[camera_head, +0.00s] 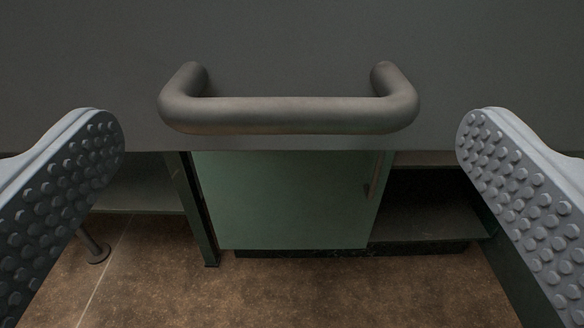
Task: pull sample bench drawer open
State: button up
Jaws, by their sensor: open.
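A grey bar handle (290,116) with two bent ends stands out from a dark grey drawer front (290,40) in the upper part of the head view. My gripper (290,135) is open, with one studded finger at the left edge and one at the right edge. The handle lies between the two fingers in the picture, with a gap on each side. Neither finger appears to touch it. The drawer's side edges and top are out of view, so I cannot tell from this frame how far it is open.
Below the drawer front is a green cabinet panel (285,200) with a small dark handle. An open dark shelf (430,220) is to its right, and a lower shelf (140,195) and a leg (95,245) are to its left. Brown floor (280,295) shows clear below.

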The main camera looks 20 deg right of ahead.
jog(key=p+v, duration=0.1)
jog(key=v, duration=0.9)
jog(key=shift+s, duration=0.35)
jog(key=shift+a, duration=0.1)
jog(key=w+a+r+m+g+y, duration=0.1)
jog(key=w+r+y, duration=0.2)
jog(key=w+r, duration=0.7)
jog(key=w+a+r+m+y, duration=0.15)
jog(key=w+r, duration=0.35)
jog(key=r, duration=0.9)
notch_tip(320, 180, up, 13)
jog(key=d+n+y, duration=0.2)
jog(key=y, duration=0.1)
jog(key=s+d+r+n+p, duration=0.1)
jog(key=s+d+r, duration=0.25)
jog(key=r, duration=0.65)
jog(key=s+d+r+n, duration=0.2)
jog(key=s+d+r, duration=0.15)
jog(key=r, duration=0.65)
jog(key=s+d+r+h, duration=0.1)
jog(key=s+d+r, duration=0.3)
jog(key=s+r, duration=0.2)
jog(key=s+d+r+g+h, duration=0.1)
jog(key=s+d+r, duration=0.4)
jog(key=s, duration=0.5)
jog(key=shift+s+r+n, duration=0.25)
jog(key=shift+r+n, duration=0.1)
jog(key=shift+r, duration=0.25)
